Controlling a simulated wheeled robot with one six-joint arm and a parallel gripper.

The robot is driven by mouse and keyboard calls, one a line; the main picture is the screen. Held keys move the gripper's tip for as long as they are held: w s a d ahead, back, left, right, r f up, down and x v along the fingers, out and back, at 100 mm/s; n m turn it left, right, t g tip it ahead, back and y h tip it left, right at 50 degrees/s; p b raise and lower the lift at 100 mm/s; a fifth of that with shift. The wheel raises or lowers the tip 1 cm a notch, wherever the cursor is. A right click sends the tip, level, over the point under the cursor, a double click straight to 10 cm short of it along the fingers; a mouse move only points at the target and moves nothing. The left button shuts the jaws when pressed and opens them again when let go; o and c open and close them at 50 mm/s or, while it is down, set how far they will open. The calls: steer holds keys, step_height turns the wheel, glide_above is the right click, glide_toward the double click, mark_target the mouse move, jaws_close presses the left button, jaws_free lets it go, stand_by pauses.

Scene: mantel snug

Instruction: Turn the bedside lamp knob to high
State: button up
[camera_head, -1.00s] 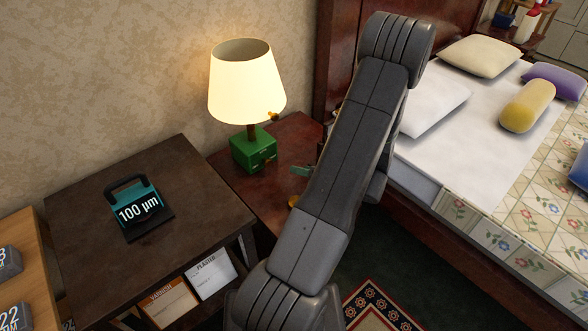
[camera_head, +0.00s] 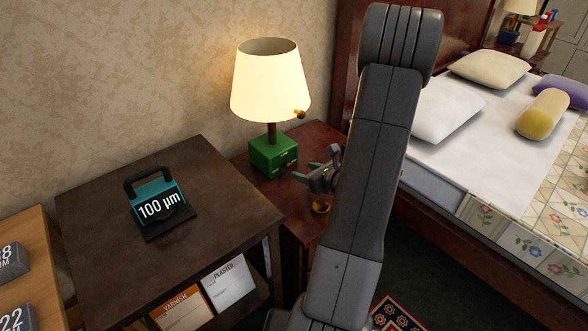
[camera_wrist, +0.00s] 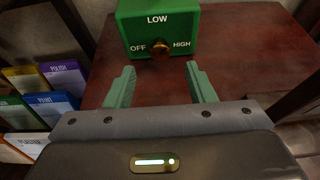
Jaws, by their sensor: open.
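The bedside lamp (camera_head: 268,85) stands lit on a reddish nightstand, with a cream shade and a green base (camera_head: 270,156). In the wrist view the green base (camera_wrist: 177,22) shows the labels OFF at left, LOW at top and HIGH at right. In the head view my arm partly covers my gripper (camera_head: 304,172).
The bed (camera_head: 480,150) is at right. Several labelled cards stand at left in the wrist view.

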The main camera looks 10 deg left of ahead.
mark_target(291, 166)
steer(key=x, duration=0.7)
steer(key=shift+a+f, duration=0.1)
steer(key=shift+a, duration=0.05)
steer(key=c, duration=0.9)
steer(key=shift+c, duration=0.2)
